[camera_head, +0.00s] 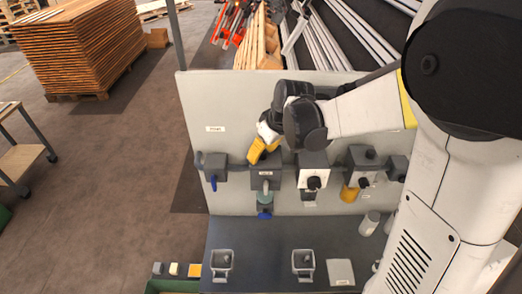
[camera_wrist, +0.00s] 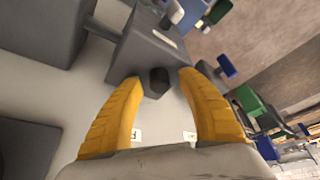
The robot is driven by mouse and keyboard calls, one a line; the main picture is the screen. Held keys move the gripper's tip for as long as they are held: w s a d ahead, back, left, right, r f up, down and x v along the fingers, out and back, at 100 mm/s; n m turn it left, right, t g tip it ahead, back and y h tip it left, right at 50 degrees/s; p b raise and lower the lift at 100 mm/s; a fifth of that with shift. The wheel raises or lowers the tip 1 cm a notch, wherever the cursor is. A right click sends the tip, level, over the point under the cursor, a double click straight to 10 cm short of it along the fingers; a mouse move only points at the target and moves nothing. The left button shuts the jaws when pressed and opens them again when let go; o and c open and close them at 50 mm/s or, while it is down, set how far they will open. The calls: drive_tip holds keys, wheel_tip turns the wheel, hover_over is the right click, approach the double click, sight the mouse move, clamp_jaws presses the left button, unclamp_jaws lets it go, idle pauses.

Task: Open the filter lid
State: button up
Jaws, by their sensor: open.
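A grey box (camera_head: 266,182) with a small label is mounted on the upright panel; I take it for the filter housing. It also shows in the wrist view (camera_wrist: 140,52), with a short dark knob (camera_wrist: 158,80) on its near face. Where its lid meets the body cannot be made out. My gripper (camera_head: 262,150) is at the top of this box in the head view, partly covering it. In the wrist view my gripper's yellow fingers (camera_wrist: 158,74) are open, one on each side of the knob, with gaps visible.
On the panel (camera_head: 235,105), a blue-handled valve (camera_head: 213,182) is left of the box and a box with a dark knob (camera_head: 313,182) is right of it. A blue handle (camera_head: 265,212) hangs below. Two small cups (camera_head: 222,262) (camera_head: 303,262) stand on the bench (camera_head: 262,240).

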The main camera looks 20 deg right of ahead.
clamp_jaws()
drive_tip(key=w+a+b, duration=0.1)
drive_tip(key=w+a, duration=0.2)
drive_tip(key=a, duration=0.6)
drive_tip(key=shift+b, duration=0.35)
unclamp_jaws()
drive_tip(key=v, duration=1.2)
